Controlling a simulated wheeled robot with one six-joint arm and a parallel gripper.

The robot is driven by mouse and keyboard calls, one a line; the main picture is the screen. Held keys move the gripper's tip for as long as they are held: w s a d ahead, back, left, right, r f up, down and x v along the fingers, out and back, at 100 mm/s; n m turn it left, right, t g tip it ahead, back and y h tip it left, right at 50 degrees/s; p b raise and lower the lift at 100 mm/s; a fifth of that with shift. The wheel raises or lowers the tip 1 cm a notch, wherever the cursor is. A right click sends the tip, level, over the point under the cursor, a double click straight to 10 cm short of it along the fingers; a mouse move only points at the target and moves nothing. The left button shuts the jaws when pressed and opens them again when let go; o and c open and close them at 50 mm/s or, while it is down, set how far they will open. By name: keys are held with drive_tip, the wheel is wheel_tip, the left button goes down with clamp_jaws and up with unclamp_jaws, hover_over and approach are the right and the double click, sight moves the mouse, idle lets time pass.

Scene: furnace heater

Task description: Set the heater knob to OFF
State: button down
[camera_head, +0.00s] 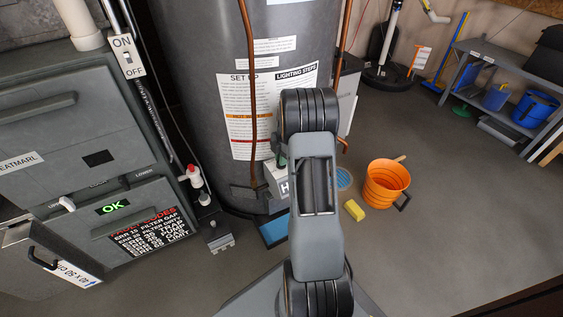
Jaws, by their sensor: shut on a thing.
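The heater (195,100) is a tall dark grey tank standing on the floor at the centre, with instruction labels on its front. A small pale control box (282,186) sits low on the tank, with a letter "H" showing. The rest of this box is hidden behind my arm, and I cannot see the knob or its setting. My arm reaches up the middle of the picture toward the tank and covers this area. My gripper is hidden behind my own arm links, so its fingers and what they touch do not show.
A grey furnace cabinet (70,135) with a green "OK" display stands at left. An ON/OFF wall switch (127,58) is above it. An orange bucket (386,184) and yellow sponge (355,210) are on the floor to the right. Copper pipes run down the tank.

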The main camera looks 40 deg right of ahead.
drive_tip(key=shift+r+n, duration=0.1)
drive_tip(key=shift+n, duration=1.4)
drive_tip(key=shift+w, duration=0.1)
